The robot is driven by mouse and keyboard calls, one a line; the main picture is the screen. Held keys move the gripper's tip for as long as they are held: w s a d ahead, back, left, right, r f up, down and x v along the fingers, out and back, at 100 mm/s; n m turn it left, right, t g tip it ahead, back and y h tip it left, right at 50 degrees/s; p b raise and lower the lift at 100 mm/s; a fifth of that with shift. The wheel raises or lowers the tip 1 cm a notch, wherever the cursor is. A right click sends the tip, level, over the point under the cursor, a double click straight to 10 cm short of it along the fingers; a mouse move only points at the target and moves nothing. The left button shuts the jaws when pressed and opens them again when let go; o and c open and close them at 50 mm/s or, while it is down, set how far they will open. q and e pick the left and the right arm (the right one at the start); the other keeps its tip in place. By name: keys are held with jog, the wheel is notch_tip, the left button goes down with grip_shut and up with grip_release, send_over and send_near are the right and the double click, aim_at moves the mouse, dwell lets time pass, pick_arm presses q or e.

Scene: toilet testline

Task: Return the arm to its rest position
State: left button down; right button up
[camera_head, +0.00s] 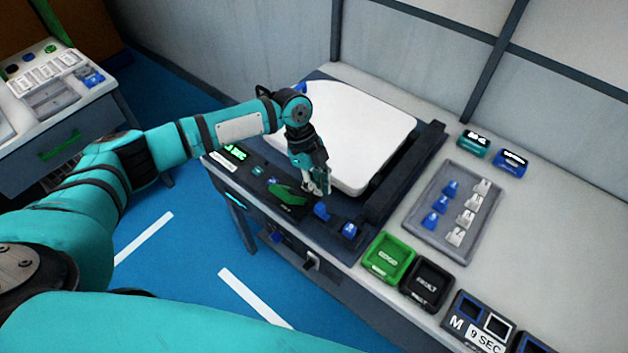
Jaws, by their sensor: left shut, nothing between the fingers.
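My left arm comes in from the left and reaches over the front of the test bench. My left gripper (319,190) points down, shut and empty, at the front edge of the white toilet lid (360,135). It is just right of a green lever-like part (288,194) on the dark panel. Whether the fingertips touch the panel I cannot tell. My right gripper does not show.
Blue switches (349,230) sit on the panel. To the right are a green bin (389,257), a black bin (427,284) and a grey tray (453,212) of blue and white pieces. Another bench (95,112) stands at the left. Blue floor lies between the benches.

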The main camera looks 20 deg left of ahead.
pick_arm(q)
jog(key=shift+r, duration=0.65)
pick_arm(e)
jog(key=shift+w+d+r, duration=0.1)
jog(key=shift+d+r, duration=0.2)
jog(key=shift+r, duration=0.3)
